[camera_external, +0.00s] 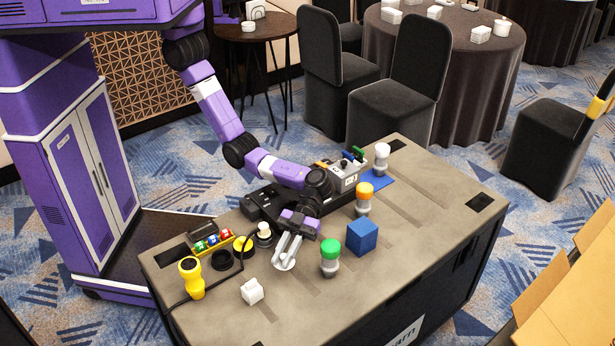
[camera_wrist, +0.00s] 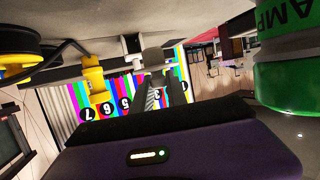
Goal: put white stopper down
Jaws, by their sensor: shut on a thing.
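My gripper (camera_external: 287,250) points down low over the front middle of the grey table (camera_external: 400,235). Its fingers are shut on a pale round piece, which I take to be the white stopper (camera_external: 285,264). The piece is at or just above the tabletop; I cannot tell whether it touches. In the wrist view my fingers (camera_wrist: 155,78) point away from the camera, with a shaded grey piece at their tips, partly hidden by them.
A green-capped container (camera_external: 330,258) stands close right of my gripper, with a blue cube (camera_external: 362,237) beyond. The front right of the table is clear.

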